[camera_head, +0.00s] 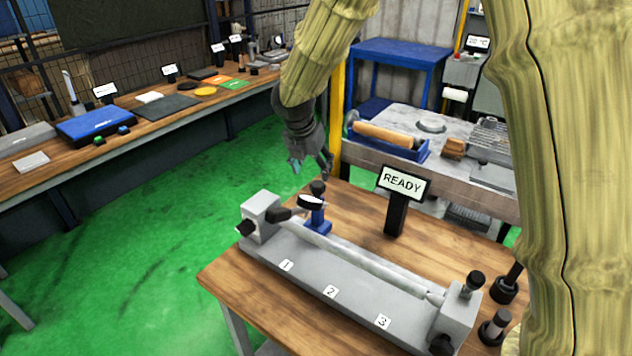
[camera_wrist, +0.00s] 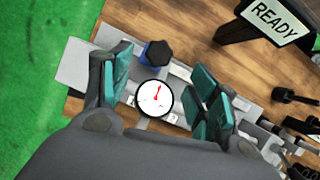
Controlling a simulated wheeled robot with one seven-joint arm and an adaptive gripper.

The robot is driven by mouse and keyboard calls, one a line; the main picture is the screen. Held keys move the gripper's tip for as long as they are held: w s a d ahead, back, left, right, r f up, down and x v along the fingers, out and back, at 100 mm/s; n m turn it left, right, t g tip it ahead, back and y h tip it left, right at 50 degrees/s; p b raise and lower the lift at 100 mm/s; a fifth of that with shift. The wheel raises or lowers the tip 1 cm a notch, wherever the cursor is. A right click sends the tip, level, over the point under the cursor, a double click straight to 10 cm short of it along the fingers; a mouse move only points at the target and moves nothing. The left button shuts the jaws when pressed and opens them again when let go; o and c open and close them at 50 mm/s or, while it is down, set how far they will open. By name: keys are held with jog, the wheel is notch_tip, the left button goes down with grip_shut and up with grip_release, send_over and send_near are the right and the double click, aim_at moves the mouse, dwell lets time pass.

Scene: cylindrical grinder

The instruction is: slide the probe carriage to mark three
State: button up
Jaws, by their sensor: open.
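The probe carriage (camera_head: 319,222) is a small blue block with a round white dial and a black knob on top. It sits behind the bar on the grey bench fixture (camera_head: 330,262), at the left end, nearest mark one (camera_head: 286,265). Mark two (camera_head: 331,291) and mark three (camera_head: 382,321) lie further right along the front. My gripper (camera_head: 310,165) is open just above the carriage's knob, apart from it in the head view. In the wrist view the dial (camera_wrist: 155,99) and black knob (camera_wrist: 157,53) show between and beyond the spread teal fingers (camera_wrist: 161,88).
A READY sign (camera_head: 403,184) stands on a black post behind the fixture. Black-knobbed posts (camera_head: 495,328) stand at its right end. A side table with a blue tray (camera_head: 388,141) is behind. A long bench (camera_head: 150,110) with tools runs along the left.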

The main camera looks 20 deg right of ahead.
aim_at(318, 184)
jog(key=p+x, duration=0.1)
jog(key=x, duration=0.7)
jog(key=shift+f, duration=0.1)
jog(key=shift+w, duration=0.1)
